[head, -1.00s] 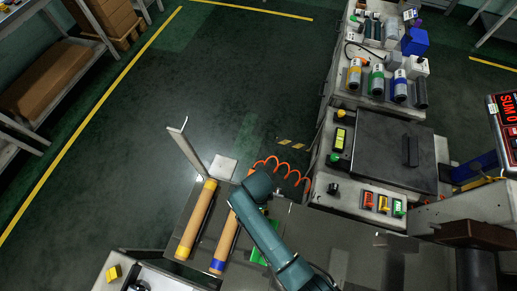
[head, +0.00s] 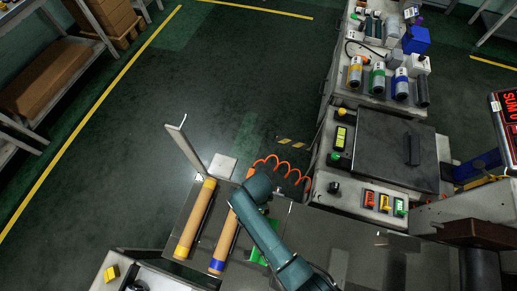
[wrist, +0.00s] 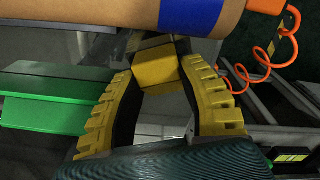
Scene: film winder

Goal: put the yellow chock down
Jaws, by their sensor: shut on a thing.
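In the wrist view my gripper (wrist: 160,72) has two yellow ridged fingers with dark inner faces. It is shut on the yellow chock (wrist: 156,66), a small block between the fingertips. A brown roll with a blue band (wrist: 190,14) lies just beyond the chock across the top of the wrist view. I cannot tell whether the chock touches the roll or the surface under it. In the head view this blue-banded roll (head: 225,243) lies on the dark table, partly under my arm. My gripper and the held chock are hidden there by the arm.
A yellow-ended roll (head: 196,220) lies to the left of the blue-banded one. A green block (wrist: 60,98) is left of my gripper. An orange coiled hose (wrist: 262,70) hangs at right. Another yellow block (head: 111,272) sits at the bottom left. A button console (head: 372,202) stands at right.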

